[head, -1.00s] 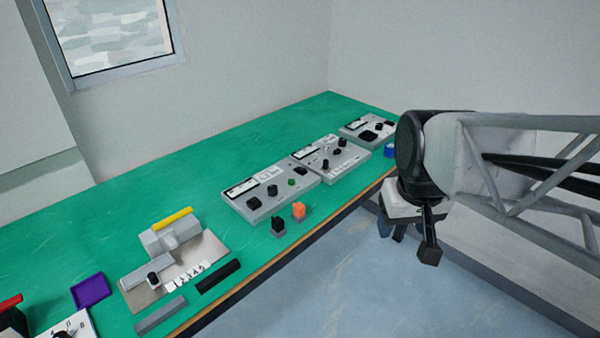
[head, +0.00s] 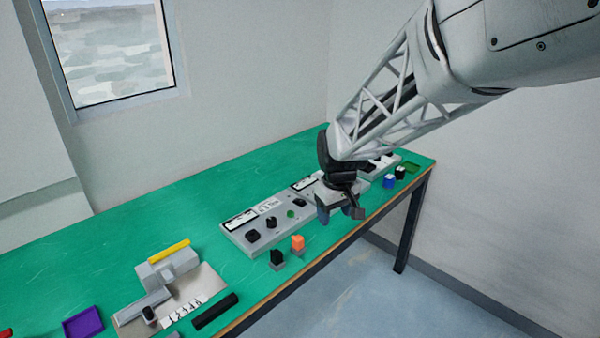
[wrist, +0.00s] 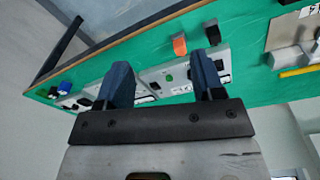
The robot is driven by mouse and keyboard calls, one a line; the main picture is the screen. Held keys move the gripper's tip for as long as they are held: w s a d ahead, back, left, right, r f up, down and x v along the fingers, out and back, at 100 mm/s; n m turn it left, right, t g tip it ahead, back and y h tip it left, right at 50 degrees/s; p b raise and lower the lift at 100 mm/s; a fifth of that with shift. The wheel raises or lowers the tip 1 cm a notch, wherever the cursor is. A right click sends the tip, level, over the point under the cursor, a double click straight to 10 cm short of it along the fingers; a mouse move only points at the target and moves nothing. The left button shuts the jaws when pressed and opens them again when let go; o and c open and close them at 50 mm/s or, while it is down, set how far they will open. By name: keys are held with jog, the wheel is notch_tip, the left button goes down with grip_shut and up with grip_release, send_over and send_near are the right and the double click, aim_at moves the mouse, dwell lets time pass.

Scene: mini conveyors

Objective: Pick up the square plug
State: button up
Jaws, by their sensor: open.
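Small plugs stand along the front edge of the green table: a black one on a grey base (head: 277,259), an orange one on a grey base (head: 298,243), and a blue-and-white one (head: 389,181) farther right. I cannot tell which is the square plug. My gripper (head: 341,213) is open and empty, above the front edge between the orange and blue plugs, covering part of the middle panel. In the wrist view its blue fingers (wrist: 163,80) are spread apart. The orange plug (wrist: 180,46) and black plug (wrist: 212,33) show there beyond the fingers, with the blue plug (wrist: 65,87) at left.
Grey control panels with knobs (head: 240,237) stand in a row behind the plugs. A metal plate with a grey device and yellow bar (head: 169,251), a black bar (head: 215,310) and a purple tray (head: 83,323) lie at left. A green item (head: 412,168) sits at the right end.

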aim_at(298, 237)
jog(key=w+a+f+n, duration=0.1)
jog(key=w+a+f, duration=0.2)
jog(key=w+f, duration=0.1)
jog(key=w+a+f+n, duration=0.1)
jog(key=w+a+f, duration=0.2)
jog(key=w+f, duration=0.1)
jog(key=w+a+f+n+g, duration=0.1)
jog(key=w+a+f, duration=0.2)
jog(key=w+f, duration=0.1)
jog(key=shift+f, duration=0.65)
jog(key=shift+f, duration=0.1)
jog(key=shift+f, duration=1.2)
jog(key=shift+f, duration=0.15)
jog(key=shift+a+f, duration=0.15)
jog(key=shift+f, duration=2.35)
jog(key=shift+c, duration=0.3)
jog(key=c, duration=0.9)
